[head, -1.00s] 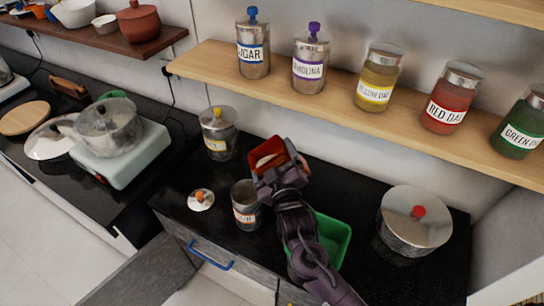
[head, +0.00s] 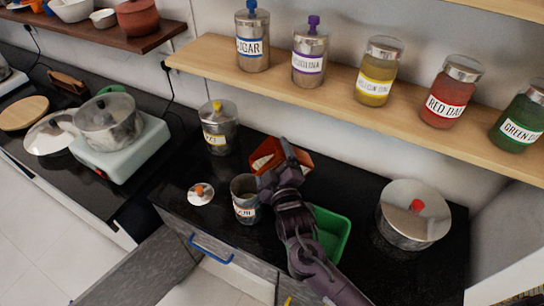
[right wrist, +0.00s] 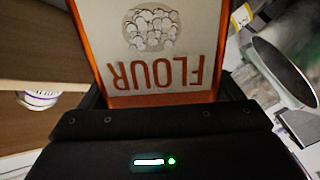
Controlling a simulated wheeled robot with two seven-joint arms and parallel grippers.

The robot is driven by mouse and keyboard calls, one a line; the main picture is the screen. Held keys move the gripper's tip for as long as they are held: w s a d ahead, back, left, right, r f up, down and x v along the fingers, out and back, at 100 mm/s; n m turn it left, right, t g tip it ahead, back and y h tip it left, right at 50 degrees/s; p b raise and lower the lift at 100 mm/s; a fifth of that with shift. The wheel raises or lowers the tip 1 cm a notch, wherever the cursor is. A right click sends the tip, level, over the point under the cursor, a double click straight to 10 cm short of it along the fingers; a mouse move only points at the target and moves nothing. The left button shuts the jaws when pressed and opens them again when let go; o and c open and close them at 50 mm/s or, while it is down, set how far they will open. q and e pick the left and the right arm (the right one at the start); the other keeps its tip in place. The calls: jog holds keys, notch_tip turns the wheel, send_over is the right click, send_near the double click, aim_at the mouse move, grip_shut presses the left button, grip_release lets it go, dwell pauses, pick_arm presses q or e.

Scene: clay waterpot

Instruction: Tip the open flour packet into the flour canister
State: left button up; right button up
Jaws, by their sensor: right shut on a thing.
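The orange flour packet (head: 266,158) is in my right gripper (head: 287,160), above the counter and just behind the flour canister. It is tipped over in the head view, with part of its pale label showing. In the right wrist view the packet (right wrist: 158,50) fills the middle between the fingers, its FLOUR label upside down. The flour canister (head: 245,206) is a metal cylinder standing upright and uncovered. Its lid with an orange knob (head: 200,192) lies to its left. The packet's mouth is not clearly visible. My left gripper is out of view.
A canister with a yellow knob (head: 219,128) stands behind and left of the flour canister. A green tray (head: 338,235) is partly behind my right arm. A large lidded pot (head: 415,212) stands at right. A shelf (head: 325,89) of jars runs above.

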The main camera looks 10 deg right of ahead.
dwell(0.7)
jog(key=shift+a+n+p, duration=0.1)
jog(key=shift+n+p, duration=0.35)
jog(key=shift+n, duration=0.25)
jog(key=shift+a+n+p, duration=0.1)
jog(key=shift+n+p, duration=0.3)
jog(key=shift+n, duration=0.1)
jog(key=shift+f, duration=0.15)
dwell(0.4)
jog(key=shift+n, duration=0.3)
jog(key=shift+a+n+p, duration=0.1)
jog(key=shift+n+p, duration=0.2)
jog(key=shift+p, duration=0.3)
jog(key=shift+a+n, duration=0.1)
jog(key=shift+n, duration=0.2)
